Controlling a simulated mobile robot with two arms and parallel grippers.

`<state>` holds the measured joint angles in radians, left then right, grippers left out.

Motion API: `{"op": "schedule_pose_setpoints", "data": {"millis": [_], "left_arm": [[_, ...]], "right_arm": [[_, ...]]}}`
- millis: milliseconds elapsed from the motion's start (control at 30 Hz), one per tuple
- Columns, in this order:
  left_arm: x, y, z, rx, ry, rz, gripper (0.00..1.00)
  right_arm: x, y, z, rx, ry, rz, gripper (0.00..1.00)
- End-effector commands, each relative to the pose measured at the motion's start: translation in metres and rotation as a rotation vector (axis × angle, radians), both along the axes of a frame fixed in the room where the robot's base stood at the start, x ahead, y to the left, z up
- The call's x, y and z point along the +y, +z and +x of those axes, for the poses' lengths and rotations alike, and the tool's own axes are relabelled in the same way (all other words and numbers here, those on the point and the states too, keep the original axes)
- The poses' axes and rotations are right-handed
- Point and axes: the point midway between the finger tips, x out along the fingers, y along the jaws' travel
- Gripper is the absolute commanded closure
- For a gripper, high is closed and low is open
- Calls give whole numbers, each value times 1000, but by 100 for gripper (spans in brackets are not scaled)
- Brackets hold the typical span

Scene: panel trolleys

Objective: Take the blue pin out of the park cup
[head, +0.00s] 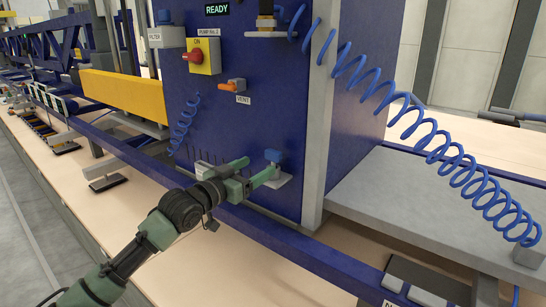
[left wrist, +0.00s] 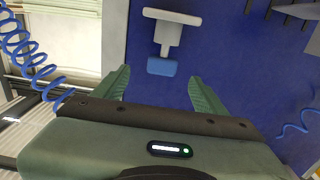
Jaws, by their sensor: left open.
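The blue pin (head: 273,155) stands in the park cup (head: 277,181), a light grey holder low on the blue panel face. In the left wrist view, the pin's blue head (left wrist: 161,67) shows at the end of a grey shaft, with the pale cup (left wrist: 174,18) beyond it. My left gripper (head: 258,167) is open beside the pin. In the left wrist view, the blue head lies between the lines of the two spread fingers (left wrist: 160,77), near the fingertips, and I see no contact. My right gripper is not in view.
The panel carries a red switch on a yellow box (head: 204,56), an orange vent handle (head: 231,86) and a row of dark pegs (head: 215,160). A coiled blue hose (head: 430,140) hangs across the right. A blue rail (head: 270,230) runs below the panel.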

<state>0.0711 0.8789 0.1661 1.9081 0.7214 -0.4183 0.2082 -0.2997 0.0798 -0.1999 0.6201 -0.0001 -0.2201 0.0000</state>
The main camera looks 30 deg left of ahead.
Motion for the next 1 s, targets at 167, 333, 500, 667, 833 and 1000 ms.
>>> {"op": "schedule_pose_setpoints", "data": {"millis": [167, 333, 500, 667, 833, 1000], "left_arm": [[0, 5, 18, -6, 0, -3, 28], [0, 8, 30, -4, 1, -2, 28], [1, 14, 55, -3, 1, -3, 28], [-1, 10, 71, -2, 1, -1, 28], [-1, 7, 73, -2, 0, 0, 28], [-1, 7, 73, -1, 0, 0, 47]], "right_arm": [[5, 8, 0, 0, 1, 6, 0], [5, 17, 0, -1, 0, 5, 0], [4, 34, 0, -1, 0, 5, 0], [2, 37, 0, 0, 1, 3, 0], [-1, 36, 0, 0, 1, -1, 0], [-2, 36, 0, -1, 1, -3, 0]]}}
